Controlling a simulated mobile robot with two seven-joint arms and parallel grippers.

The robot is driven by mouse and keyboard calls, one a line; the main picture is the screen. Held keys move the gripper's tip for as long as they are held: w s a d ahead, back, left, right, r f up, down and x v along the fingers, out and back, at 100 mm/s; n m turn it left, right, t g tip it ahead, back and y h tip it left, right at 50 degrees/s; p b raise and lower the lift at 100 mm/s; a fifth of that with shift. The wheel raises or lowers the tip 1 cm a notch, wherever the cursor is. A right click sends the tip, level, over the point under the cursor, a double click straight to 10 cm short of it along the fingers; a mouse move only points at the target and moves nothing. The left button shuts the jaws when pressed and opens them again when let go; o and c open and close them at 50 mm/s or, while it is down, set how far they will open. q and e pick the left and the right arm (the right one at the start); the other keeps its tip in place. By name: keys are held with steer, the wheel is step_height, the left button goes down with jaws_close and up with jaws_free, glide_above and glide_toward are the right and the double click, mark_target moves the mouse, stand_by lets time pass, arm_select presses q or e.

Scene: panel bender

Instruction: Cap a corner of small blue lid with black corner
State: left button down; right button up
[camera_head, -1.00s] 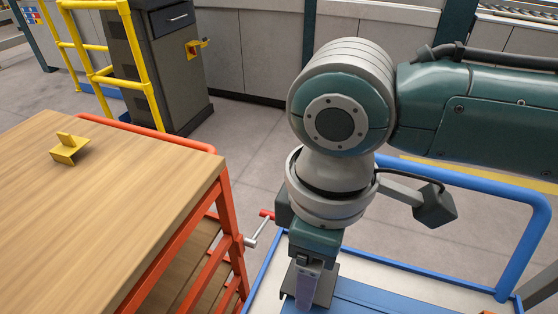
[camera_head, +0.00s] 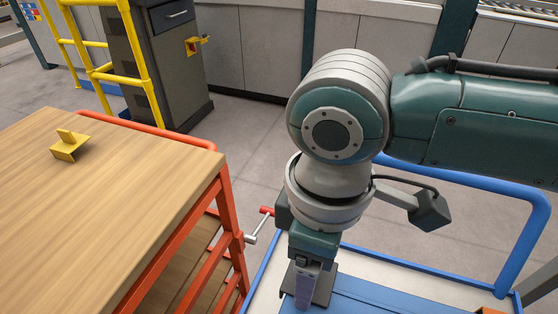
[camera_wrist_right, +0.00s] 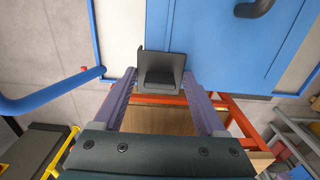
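The small blue lid (camera_head: 385,298) lies flat on the pale top of the blue-railed cart, partly cut off by the head view's lower edge. It also shows in the right wrist view (camera_wrist_right: 215,35). My left gripper is not in view.
A wooden-topped red cart (camera_head: 130,190) stands at the left with a yellow bracket (camera_head: 70,146) on it. A red-handled clamp (camera_head: 262,218) is between the carts. The blue rail (camera_head: 530,230) bounds the lid's cart. A grey cabinet and yellow railing stand behind.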

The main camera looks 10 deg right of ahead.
steer(key=o, duration=0.4)
step_height(320, 180, up, 10)
steer(key=shift+f+p, duration=0.25)
steer(key=shift+p, duration=0.6)
steer(key=shift+s+a+r, duration=0.15)
steer(key=shift+a, duration=0.1)
steer(key=s+a+m+t+y+p, duration=0.1)
steer(key=s+a+m+y+p, duration=0.1)
steer(key=s+a+y, duration=0.25)
steer(key=s+d+r+m+t+h+p, duration=0.1)
steer(key=s+d+m+h, duration=0.1)
steer(key=s+d+m, duration=0.35)
steer(key=s+d+m+t+h+p, duration=0.1)
steer(key=s+d+m+t+h, duration=0.15)
steer(key=d, duration=0.65)
step_height(320, 180, up, 38)
steer(key=p, duration=3.7)
steer(key=shift+w+f+n+g, duration=0.25)
steer(key=shift+w+n+g, duration=0.05)
steer(key=shift+n+g, duration=0.15)
